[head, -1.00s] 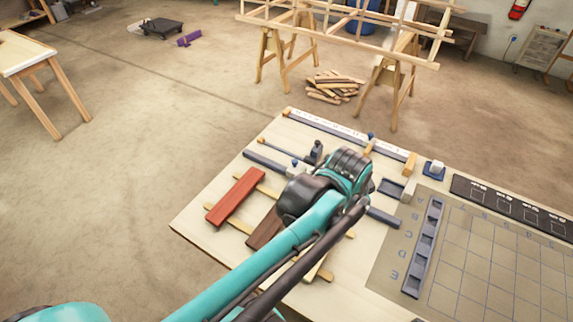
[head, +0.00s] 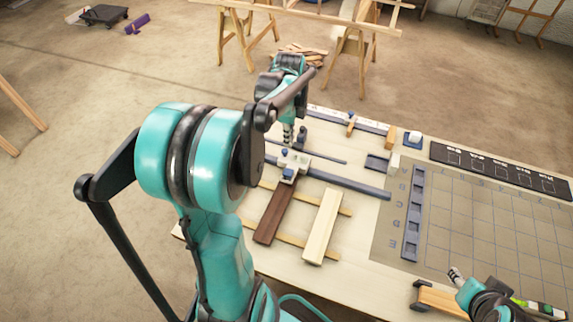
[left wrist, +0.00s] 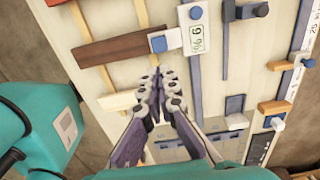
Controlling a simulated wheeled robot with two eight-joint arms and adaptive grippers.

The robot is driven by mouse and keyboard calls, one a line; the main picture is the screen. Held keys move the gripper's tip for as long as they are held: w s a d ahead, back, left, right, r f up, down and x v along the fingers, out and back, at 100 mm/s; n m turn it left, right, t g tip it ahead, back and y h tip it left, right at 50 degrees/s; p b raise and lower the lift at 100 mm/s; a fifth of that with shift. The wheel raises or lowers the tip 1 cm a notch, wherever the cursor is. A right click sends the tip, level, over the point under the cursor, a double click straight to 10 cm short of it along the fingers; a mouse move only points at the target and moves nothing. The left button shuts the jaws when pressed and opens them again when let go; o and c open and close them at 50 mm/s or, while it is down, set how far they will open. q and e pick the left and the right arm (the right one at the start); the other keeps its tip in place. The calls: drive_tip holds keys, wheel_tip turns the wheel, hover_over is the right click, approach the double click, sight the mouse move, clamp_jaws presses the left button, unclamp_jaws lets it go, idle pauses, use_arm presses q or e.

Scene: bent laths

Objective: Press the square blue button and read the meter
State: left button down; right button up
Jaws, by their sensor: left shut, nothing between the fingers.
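A white moisture-meter-like block (head: 291,163) sits at the top end of a dark brown lath (head: 273,215). In the left wrist view the block (left wrist: 182,37) carries a square blue button (left wrist: 158,44) and a light display (left wrist: 197,38). The display shows sideways characters, apparently a 9 or 6 and a percent sign. My left gripper (head: 288,138) points down close above the block in the head view. In the left wrist view its fingertips (left wrist: 161,78) are together, empty, and appear beside the button, not on it. My right gripper (head: 455,274) is at the lower right, its jaws too small to judge.
A pale lath (head: 322,227) lies right of the brown one, across thin wooden strips. A blue-grey bar (head: 350,186) runs by the block. A gridded mat (head: 480,230) covers the table's right side.

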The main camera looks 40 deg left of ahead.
sight(289, 173)
use_arm(q)
wheel_tip(289, 173, down, 14)
drive_tip(key=b, duration=0.3)
drive_tip(key=shift+b, duration=0.35)
drive_tip(key=shift+f+b, duration=0.85)
drive_tip(key=shift+f, duration=0.1)
drive_tip(key=shift+s+d+r, duration=0.15)
